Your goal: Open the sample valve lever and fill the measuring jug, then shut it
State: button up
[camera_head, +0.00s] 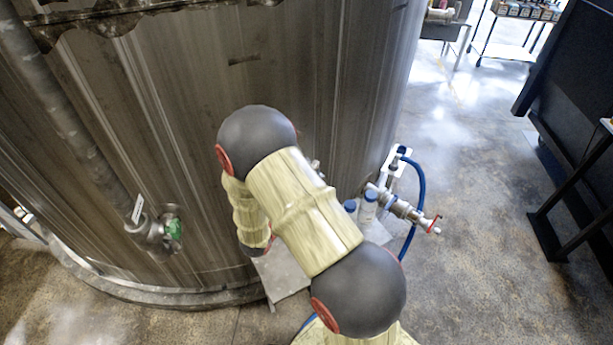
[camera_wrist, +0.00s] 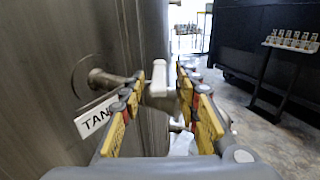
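In the wrist view a pale upright lever (camera_wrist: 159,78) stands on a metal valve body (camera_wrist: 160,101), on a pipe coming out of the tank wall. I take it to be the sample valve lever. My gripper (camera_wrist: 162,88) is open, with one yellow finger on each side of the lever and valve. I see gaps beside the lever; how deep it sits between the fingers I cannot tell. In the head view my arm hides the gripper and most of this valve. I cannot make out the measuring jug; a whitish thing (camera_wrist: 183,144) shows low behind the right finger, too unclear to name.
The big metal tank (camera_head: 160,110) stands close on the left. A green-handled valve (camera_head: 174,229) is low on it. Blue-capped bottles (camera_head: 368,206), a red-handled fitting (camera_head: 408,211) and a blue hose (camera_head: 419,185) are on the right. A small metal stand (camera_head: 281,276) is below my arm.

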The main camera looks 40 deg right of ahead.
jog(key=shift+a, duration=0.1)
jog(key=v, duration=1.2)
dwell(0.4)
